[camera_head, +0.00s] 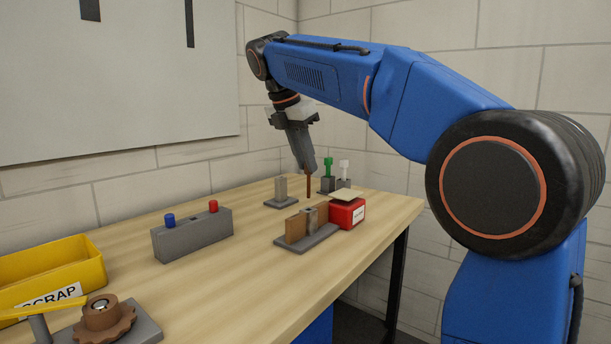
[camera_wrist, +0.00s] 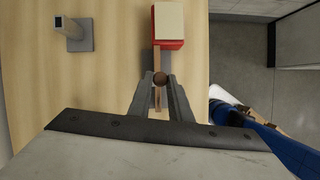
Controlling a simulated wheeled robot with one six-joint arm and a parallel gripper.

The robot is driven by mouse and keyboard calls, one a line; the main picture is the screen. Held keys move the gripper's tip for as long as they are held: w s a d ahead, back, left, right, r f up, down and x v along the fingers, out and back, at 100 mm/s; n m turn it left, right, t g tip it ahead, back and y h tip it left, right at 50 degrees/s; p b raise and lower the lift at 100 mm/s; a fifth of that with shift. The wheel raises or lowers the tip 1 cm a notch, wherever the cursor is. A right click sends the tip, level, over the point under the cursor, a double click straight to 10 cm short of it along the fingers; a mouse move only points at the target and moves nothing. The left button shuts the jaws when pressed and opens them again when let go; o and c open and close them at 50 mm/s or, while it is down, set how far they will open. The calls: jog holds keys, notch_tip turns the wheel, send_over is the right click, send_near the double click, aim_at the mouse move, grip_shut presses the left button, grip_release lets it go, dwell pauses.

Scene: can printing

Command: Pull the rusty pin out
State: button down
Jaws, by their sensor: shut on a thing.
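The rusty pin (camera_head: 308,187) is a thin brown rod, hanging upright from my gripper (camera_head: 306,169). My gripper is shut on its upper part. In the wrist view the pin's round brown end (camera_wrist: 160,79) shows between the two fingertips (camera_wrist: 160,84). The pin's lower end appears just above the grey piece, with a small gap. In the wrist view the fingers hide most of the fixture.
A red box (camera_head: 347,214) with a cream top stands close to the fixture's right. A grey post on a plate (camera_head: 281,190) and a green-topped holder (camera_head: 327,172) stand behind. A block with blue and red pegs (camera_head: 192,236) and a yellow scrap bin (camera_head: 60,268) are left.

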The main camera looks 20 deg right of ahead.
jog(key=shift+r, duration=3.95)
